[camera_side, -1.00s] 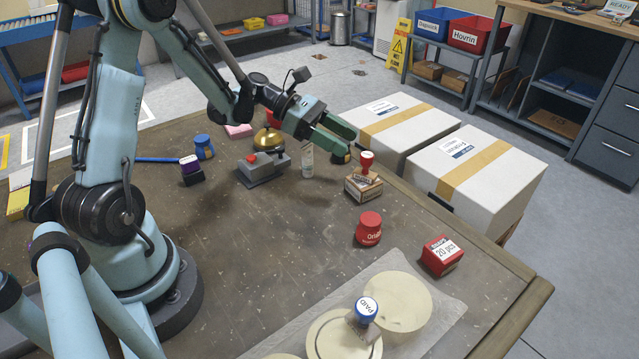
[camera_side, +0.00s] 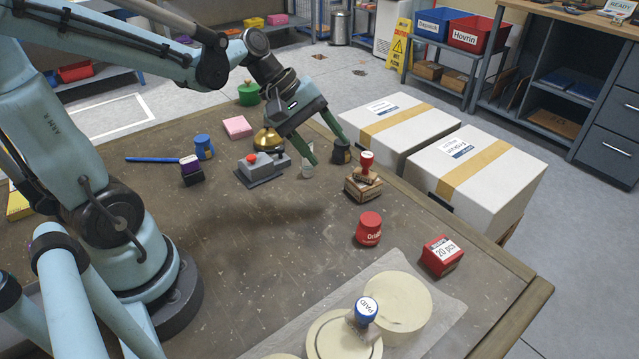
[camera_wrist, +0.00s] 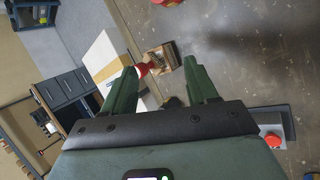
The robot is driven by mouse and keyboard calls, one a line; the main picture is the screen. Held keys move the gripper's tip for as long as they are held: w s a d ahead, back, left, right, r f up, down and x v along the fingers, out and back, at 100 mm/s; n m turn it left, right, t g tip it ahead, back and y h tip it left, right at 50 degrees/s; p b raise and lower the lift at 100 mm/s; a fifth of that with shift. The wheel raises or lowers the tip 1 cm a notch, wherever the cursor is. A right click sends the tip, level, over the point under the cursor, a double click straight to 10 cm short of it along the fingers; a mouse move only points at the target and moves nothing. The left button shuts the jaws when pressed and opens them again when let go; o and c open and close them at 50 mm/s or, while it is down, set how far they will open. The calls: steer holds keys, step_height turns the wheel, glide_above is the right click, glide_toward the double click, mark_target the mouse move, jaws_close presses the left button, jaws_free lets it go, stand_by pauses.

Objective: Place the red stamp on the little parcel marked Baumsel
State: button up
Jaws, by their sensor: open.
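A red-handled stamp (camera_side: 366,166) stands upright near the table's right edge, on or against a small brown box-like block (camera_side: 362,186); the exact contact is unclear. The wrist view shows the red handle (camera_wrist: 143,69) and brown block (camera_wrist: 162,57) beyond my fingers. My gripper (camera_side: 330,153) is open and empty, tilted downward, in the air to the left of the stamp and apart from it. Two white boxes with tan tape, a near one (camera_side: 475,170) and a far one (camera_side: 398,125), stand beyond the table edge. Their labels are too small to read surely; I cannot make out Baumsel.
A brass bell (camera_side: 267,139) and a grey red-button device (camera_side: 262,168) are left.

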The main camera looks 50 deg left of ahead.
steer(key=s+m+y, duration=0.1)
steer(key=s+m, duration=0.1)
steer(key=m, duration=0.2)
steer(key=s+m+t+y, duration=0.1)
steer(key=m+y, duration=0.1)
steer(key=m, duration=0.2)
steer(key=s+d+r+m+t+y, duration=0.1)
steer(key=s+m+y, duration=0.1)
steer(key=m, duration=0.3)
steer(key=shift+s, duration=0.35)
